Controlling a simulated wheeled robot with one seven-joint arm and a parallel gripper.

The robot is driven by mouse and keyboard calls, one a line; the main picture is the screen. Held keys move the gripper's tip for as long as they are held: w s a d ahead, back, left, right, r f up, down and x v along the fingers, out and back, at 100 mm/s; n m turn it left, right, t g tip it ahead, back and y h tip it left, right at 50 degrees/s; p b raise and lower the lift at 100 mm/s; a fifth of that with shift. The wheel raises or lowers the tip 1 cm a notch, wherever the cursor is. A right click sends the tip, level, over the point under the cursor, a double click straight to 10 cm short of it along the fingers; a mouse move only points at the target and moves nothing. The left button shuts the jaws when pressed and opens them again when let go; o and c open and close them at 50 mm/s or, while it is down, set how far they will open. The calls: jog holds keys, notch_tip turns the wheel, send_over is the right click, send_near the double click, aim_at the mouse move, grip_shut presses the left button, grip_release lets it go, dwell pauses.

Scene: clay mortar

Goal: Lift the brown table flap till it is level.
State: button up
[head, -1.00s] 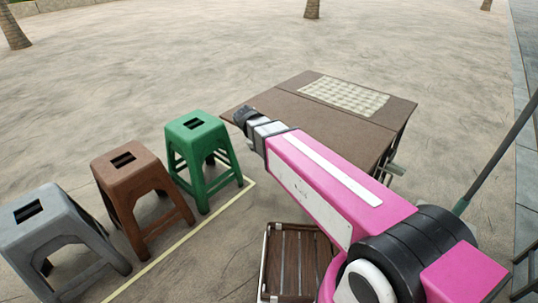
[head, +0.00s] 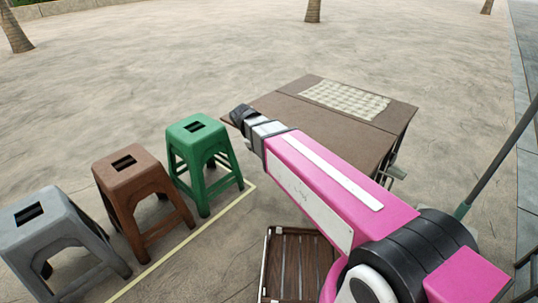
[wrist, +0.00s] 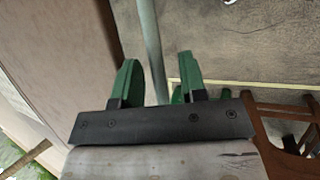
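The brown table (head: 393,113) stands right of centre in the head view. Its near part, the brown flap (head: 325,131), meets the fixed top along a straight seam and looks close to level with it. My arm covers part of the flap. My gripper is at the flap's left corner, its fingers hidden in the head view. In the wrist view my gripper (wrist: 158,78) has its two green fingers apart. A broad brown surface, apparently the flap (wrist: 62,55), lies left of the fingers. A thin grey-green bar (wrist: 149,45) shows between them; whether they touch anything is unclear.
A green stool (head: 200,143), a brown stool (head: 138,181) and a grey stool (head: 48,232) stand in a row at left beside a pale ground line (head: 185,241). A slatted wooden seat (head: 297,262) is near my arm. A checkered board (head: 345,97) marks the tabletop.

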jog(key=v, duration=0.8)
jog(key=shift+r, duration=0.3)
jog(key=shift+a, duration=0.1)
